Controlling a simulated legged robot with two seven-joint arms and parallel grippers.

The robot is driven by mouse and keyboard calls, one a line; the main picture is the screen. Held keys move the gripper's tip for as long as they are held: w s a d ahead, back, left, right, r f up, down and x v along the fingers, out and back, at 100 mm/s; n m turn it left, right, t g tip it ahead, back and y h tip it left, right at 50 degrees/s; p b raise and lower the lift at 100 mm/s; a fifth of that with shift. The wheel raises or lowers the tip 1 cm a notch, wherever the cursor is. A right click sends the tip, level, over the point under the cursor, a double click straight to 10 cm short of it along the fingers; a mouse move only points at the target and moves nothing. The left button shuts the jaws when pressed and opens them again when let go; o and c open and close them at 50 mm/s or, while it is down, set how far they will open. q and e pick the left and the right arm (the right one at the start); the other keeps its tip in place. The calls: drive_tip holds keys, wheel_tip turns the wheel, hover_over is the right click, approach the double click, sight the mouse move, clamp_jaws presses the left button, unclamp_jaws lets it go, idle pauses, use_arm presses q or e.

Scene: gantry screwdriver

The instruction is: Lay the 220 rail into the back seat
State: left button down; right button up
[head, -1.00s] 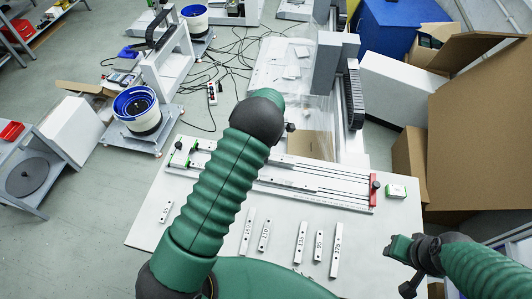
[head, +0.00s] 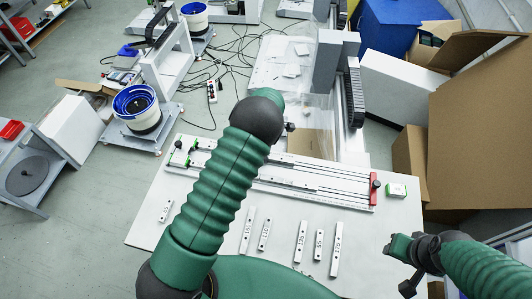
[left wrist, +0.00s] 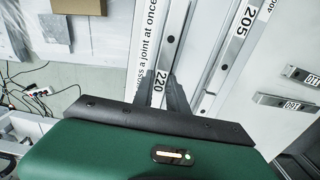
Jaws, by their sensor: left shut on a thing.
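My left gripper (left wrist: 166,95) is shut on the 220 rail (left wrist: 173,40), a pale bar with dark holes, in the left wrist view. The rail runs away from the fingers beside a white strip printed with text. A 205 rail (left wrist: 236,40) lies parallel to its right. In the head view my left forearm hides the gripper and part of the long fixture (head: 345,199) with its red end block. I cannot tell whether the 220 rail touches the seat. My right gripper (head: 404,265) is at the table's right edge; its finger opening is unclear.
Several loose labelled rails lie on the table's front part, among them a 175 rail (head: 336,248) and a 95 rail (head: 318,245). A small green-and-white box (head: 396,190) stands right of the fixture. A large cardboard box (head: 480,140) stands beyond the table's right side.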

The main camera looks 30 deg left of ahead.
use_arm(q)
drive_tip(key=shift+f, duration=0.1)
drive_tip(key=c, duration=1.3)
unclamp_jaws()
drive_tip(key=shift+o, duration=0.2)
drive_tip(key=shift+f, duration=0.1)
wheel_tip(320, 180, up, 17)
wheel_tip(320, 180, up, 7)
drive_tip(key=p, duration=0.7)
